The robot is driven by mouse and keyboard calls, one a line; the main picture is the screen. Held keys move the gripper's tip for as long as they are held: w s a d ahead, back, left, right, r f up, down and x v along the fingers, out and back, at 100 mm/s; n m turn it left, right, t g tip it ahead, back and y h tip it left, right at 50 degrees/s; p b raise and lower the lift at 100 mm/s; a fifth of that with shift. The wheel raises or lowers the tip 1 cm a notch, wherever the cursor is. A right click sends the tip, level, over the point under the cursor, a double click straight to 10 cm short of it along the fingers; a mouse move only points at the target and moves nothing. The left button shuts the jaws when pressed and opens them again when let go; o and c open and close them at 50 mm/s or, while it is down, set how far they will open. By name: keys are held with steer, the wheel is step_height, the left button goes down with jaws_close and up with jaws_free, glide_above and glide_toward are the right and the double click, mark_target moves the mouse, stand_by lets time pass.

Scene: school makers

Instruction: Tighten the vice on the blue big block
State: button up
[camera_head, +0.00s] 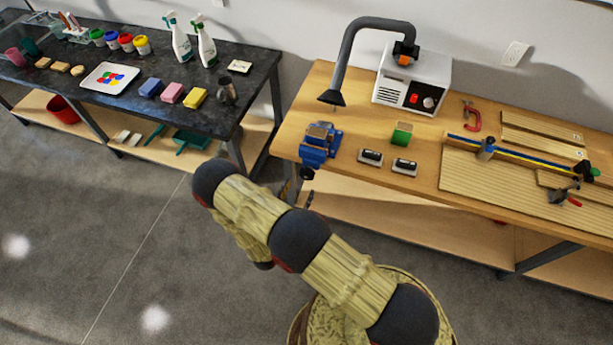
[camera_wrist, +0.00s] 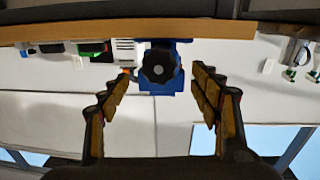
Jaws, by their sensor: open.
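I cannot make out a separate big blue block. The vice's black knob (camera_head: 307,173) faces out from the bench front. In the wrist view, which looks upside down, the blue vice (camera_wrist: 174,84) and its round black knob (camera_wrist: 160,66) appear between my fingers. My gripper (camera_wrist: 158,86) is open and empty, its fingers apart on either side of the knob, not visibly touching it. In the head view my gripper is mostly hidden by my arm.
The wooden workbench (camera_head: 345,98) also holds a green block (camera_head: 402,134), two small dark-topped items (camera_head: 371,157), a white fume extractor (camera_head: 413,80) and clamped boards (camera_head: 500,185). A dark table (camera_head: 60,85) with craft supplies stands left. Floor in front is clear.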

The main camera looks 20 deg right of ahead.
mark_target(306, 178)
steer(key=shift+x, duration=3.95)
steer(key=shift+c, duration=1)
steer(key=c, duration=0.9)
